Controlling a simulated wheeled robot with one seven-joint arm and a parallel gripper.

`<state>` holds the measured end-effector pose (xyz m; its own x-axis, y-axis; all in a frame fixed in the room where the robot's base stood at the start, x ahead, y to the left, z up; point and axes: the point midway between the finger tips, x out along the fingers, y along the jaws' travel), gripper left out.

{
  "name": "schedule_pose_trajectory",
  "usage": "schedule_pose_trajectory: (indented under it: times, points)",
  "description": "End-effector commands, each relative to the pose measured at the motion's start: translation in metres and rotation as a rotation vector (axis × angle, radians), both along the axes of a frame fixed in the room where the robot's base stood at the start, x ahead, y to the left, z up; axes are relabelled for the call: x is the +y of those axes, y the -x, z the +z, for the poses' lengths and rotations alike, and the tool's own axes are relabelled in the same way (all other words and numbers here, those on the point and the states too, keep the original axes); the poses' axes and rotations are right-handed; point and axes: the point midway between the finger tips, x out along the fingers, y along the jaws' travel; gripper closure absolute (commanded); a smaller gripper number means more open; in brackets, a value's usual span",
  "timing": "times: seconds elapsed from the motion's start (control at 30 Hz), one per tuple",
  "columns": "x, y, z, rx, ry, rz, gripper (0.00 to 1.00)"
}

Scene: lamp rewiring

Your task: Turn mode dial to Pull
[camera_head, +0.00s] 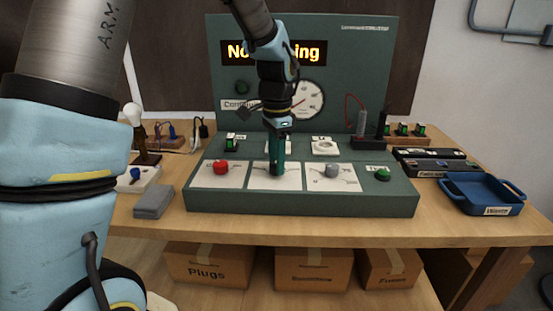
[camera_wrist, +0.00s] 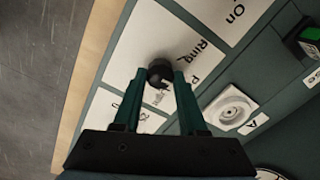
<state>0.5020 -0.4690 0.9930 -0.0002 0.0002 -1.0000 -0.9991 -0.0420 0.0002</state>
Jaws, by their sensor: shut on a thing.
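The mode dial (camera_wrist: 158,71) is a small dark round knob on a white label plate (camera_wrist: 158,27) of the green test console. In the wrist view it sits between the two green fingertips of my gripper (camera_wrist: 160,76). In the head view my gripper (camera_head: 277,172) points straight down at the middle white plate (camera_head: 287,183), and its fingers hide the dial there. The gripper is shut on the dial. The word "Ring" shows beside the dial; another label starting with "P" is partly covered by a finger. The dial's pointer direction cannot be made out.
A red knob (camera_head: 221,167) stands left of my gripper, a grey knob (camera_head: 331,170) right of it, and a green button (camera_head: 383,174) farther right. A blue tray (camera_head: 483,194) lies at the table's right. A grey block (camera_head: 153,202) lies at the front left.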

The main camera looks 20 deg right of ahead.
Motion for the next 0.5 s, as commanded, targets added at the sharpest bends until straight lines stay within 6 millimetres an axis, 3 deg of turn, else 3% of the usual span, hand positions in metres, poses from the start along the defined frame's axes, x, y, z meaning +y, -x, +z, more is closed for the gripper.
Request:
schedule_pose_trajectory:
  times: [0.5]
  points:
    - [-0.0015, -0.0005, 0.0009, -0.003, 0.004, -0.031, 1.0]
